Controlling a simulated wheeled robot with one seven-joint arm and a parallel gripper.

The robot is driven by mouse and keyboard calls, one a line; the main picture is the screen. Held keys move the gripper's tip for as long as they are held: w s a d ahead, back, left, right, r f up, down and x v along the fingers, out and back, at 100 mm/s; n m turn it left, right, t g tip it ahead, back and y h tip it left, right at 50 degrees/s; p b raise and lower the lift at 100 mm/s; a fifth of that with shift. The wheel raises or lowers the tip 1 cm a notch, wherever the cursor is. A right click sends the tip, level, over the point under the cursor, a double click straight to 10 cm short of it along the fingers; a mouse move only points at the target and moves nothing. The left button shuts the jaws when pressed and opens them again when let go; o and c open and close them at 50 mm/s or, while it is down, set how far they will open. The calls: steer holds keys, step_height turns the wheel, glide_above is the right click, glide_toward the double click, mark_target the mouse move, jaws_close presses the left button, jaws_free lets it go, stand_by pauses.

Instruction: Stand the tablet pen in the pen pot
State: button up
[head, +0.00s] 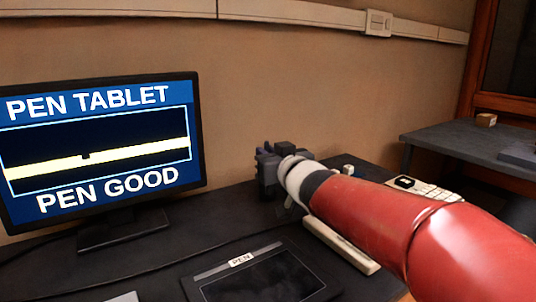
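My gripper (268,168) is a dark grey block at the end of my red arm, above the back of the black desk. It points away from me, and my wrist covers part of it. I cannot tell whether it is open or shut, or whether it holds anything. The pen tablet (265,280), black with a white "PEN" label, lies on the desk in front of and below my gripper. I can make out neither the tablet pen nor the pen pot; my arm and gripper hide part of the desk.
A monitor (100,150) reading "PEN TABLET" and "PEN GOOD" stands at left. A beige keyboard-like object (343,246) lies partly behind my arm, with pale keys (430,191) beyond. A small white block (347,169) is near the wall. Another table (470,150) stands at right.

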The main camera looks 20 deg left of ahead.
steer(key=o, duration=0.3)
steer(key=shift+r, duration=0.1)
steer(key=v, duration=1.2)
